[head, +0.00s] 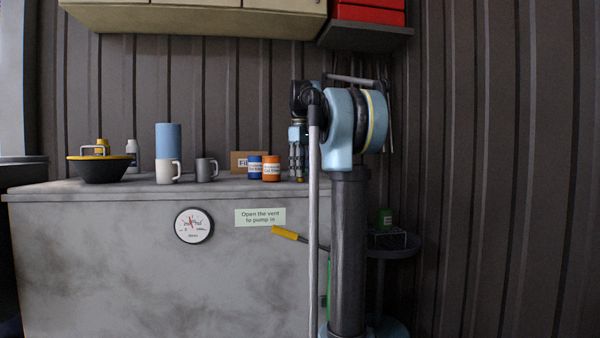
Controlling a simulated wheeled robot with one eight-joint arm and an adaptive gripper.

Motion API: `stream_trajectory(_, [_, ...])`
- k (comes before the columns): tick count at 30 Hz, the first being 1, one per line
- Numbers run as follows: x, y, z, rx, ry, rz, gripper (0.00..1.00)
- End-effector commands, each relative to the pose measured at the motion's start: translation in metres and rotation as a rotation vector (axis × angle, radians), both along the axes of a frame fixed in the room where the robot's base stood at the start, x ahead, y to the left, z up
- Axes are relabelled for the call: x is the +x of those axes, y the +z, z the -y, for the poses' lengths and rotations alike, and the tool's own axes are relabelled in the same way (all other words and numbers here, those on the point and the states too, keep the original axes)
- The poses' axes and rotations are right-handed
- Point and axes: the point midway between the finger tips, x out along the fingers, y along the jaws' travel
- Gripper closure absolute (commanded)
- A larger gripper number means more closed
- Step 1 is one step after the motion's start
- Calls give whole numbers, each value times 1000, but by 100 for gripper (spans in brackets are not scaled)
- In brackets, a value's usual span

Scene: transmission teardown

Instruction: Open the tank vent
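A grey, stained tank-like block (110,265) with a flat top fills the lower left. A pale green sign (260,217) on its front reads "Open the vent to pump in". A round white gauge (193,226) with a red needle is left of the sign. A yellow-handled lever (286,233) sticks out below the sign, partly behind my arm. I cannot make out which part is the vent. My gripper (297,172) points down over the right end of the top, seen small and from the side. No held thing shows; its finger opening is unclear.
On the top stand a black bowl with yellow rim (103,168), a blue cylinder (169,139), a white mug (168,172), a dark mug (207,169), and blue (254,167) and orange (271,168) cans. Cabinets (205,15) hang above. A round shelf (393,246) stands right.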

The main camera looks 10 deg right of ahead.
Motion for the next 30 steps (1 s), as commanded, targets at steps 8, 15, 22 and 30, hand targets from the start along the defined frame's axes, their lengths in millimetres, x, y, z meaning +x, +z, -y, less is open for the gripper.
stream_trajectory(8, [1,0,1,-1,20,1,92])
stream_trajectory(15, [1,0,1,-1,72,1,92])
stream_trajectory(22, [1,0,1,-2,72,2,50])
stream_trajectory(30, [1,0,0,-1,72,1,47])
